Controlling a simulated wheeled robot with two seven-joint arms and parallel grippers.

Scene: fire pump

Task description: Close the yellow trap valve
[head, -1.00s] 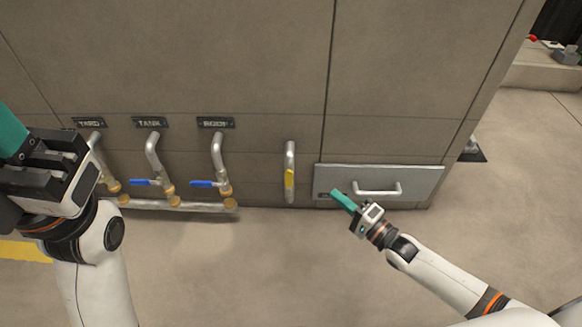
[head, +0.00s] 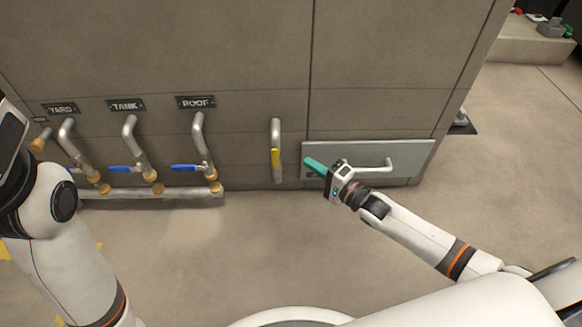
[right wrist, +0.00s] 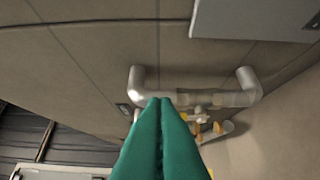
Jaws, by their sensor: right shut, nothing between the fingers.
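The yellow trap valve handle (head: 275,158) lies along a short grey vertical pipe (head: 276,128) low on the wall in the head view. My right gripper (head: 308,161) has its teal fingers shut and empty, just right of the handle and apart from it, in front of the grey panel's left edge. In the right wrist view the shut fingers (right wrist: 160,103) point towards a grey bent pipe (right wrist: 190,97); the yellow handle is not clearly visible there. Only part of my left arm shows at the head view's left edge; its fingers are out of frame.
Left of the trap valve are pipes with blue handles (head: 186,167) and brass fittings, under the YARD, TANK and ROOF plates (head: 195,102). They join a low horizontal pipe (head: 180,194). A grey panel with a bar handle (head: 389,165) is to the right. The floor in front is open.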

